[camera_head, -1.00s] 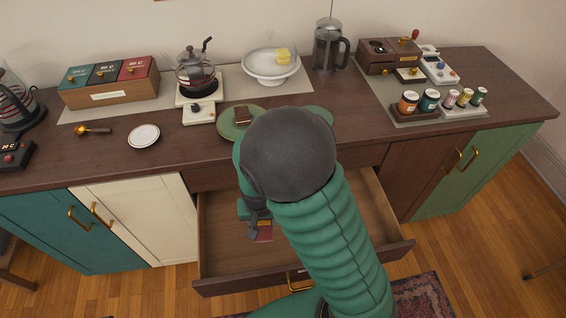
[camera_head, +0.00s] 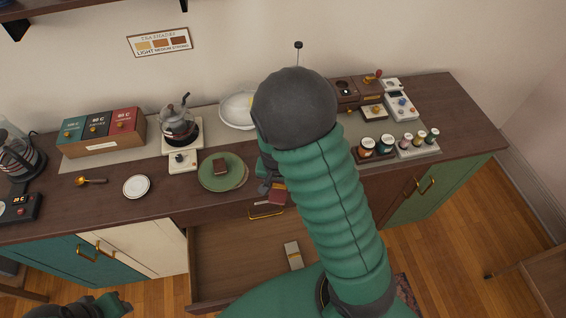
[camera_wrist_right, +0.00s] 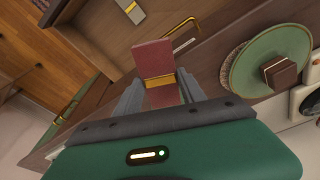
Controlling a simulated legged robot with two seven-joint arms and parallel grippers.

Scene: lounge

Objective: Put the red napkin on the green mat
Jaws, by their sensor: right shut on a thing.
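The red napkin (camera_wrist_right: 153,60), folded with a gold band (camera_wrist_right: 160,82), is between the fingers of my right gripper (camera_wrist_right: 163,92), which is shut on it. In the head view the napkin (camera_head: 277,196) and right gripper (camera_head: 268,190) are near the counter's front edge, above the open drawer. A round green piece (camera_head: 208,182) lies on the counter to their left, with a brown block (camera_head: 220,166) on it; I cannot tell whether it is the mat or a plate. My left gripper (camera_head: 80,309) is partly cut off at the bottom left.
The open drawer (camera_head: 220,255) holds a grey napkin (camera_head: 293,254) with a gold band. My right arm hides part of the counter.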

